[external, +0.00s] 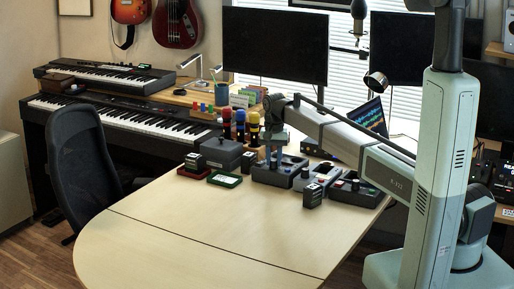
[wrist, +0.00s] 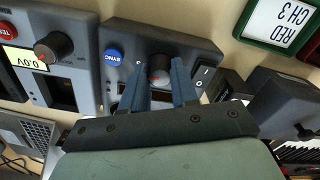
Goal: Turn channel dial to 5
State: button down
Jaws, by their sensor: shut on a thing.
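The channel dial (wrist: 159,66) is a dark round knob with a reddish mark on its top, on a dark grey panel box (wrist: 125,32). The panel box also shows in the external view (external: 262,176), among the devices at the table's back edge. My gripper (wrist: 159,80) points down with its two blue fingers on either side of the dial, shut on it. In the external view my gripper (external: 273,160) is small and low over the box. The dial's scale and the number it points to cannot be read; the fingers cover part of the panel.
The panel bears a blue SYNC button (wrist: 113,55) and a black rocker switch (wrist: 205,75). A box with a 0.0V display (wrist: 26,58) stands to its left in the wrist view. A green-framed card (wrist: 284,22) reads RED CH 3. The table's front (external: 200,235) is clear.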

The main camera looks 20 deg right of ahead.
aim_at(274, 160)
jog(key=shift+m, duration=0.5)
jog(key=c, duration=0.9)
grip_release()
jog(key=shift+o, duration=0.2)
notch_tip(274, 160, up, 14)
jog(key=shift+f, duration=0.15)
